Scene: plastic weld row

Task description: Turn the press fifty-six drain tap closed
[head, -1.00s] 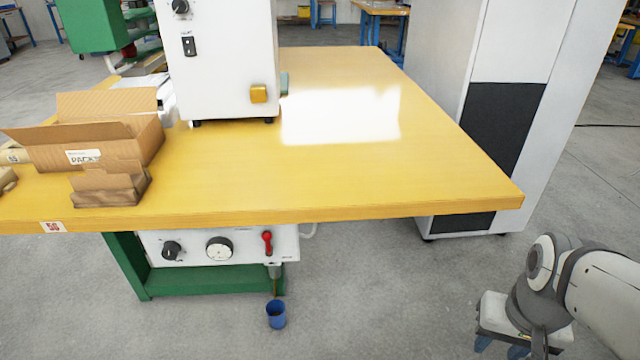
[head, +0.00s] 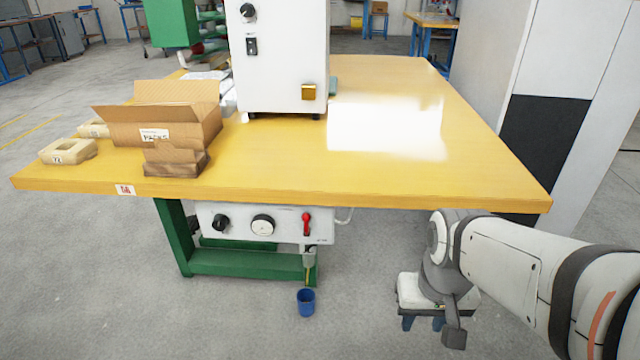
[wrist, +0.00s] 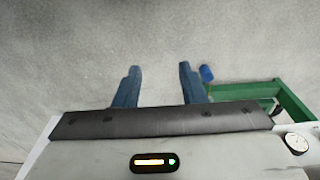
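A red-handled tap (head: 306,223) sits at the right end of the white panel (head: 283,232) under the yellow table. Its handle looks roughly upright. A grey spout (head: 309,258) hangs below it, with a thin yellowish strand above a blue cup (head: 306,303) on the floor. My gripper (head: 423,322) is to the right of the tap, apart from it, pointing down with nothing between its fingers. In the wrist view my gripper (wrist: 162,82) has its two blue fingers spread apart. The cup (wrist: 207,74) shows there beside the right finger; the tap does not show.
The yellow table (head: 400,185) overhangs the panel. A black knob (head: 220,222) and a dial gauge (head: 263,225) are left of the tap; the gauge (wrist: 297,142) also shows in the wrist view. A green frame (head: 245,262) stands below. The floor right of the cup is open.

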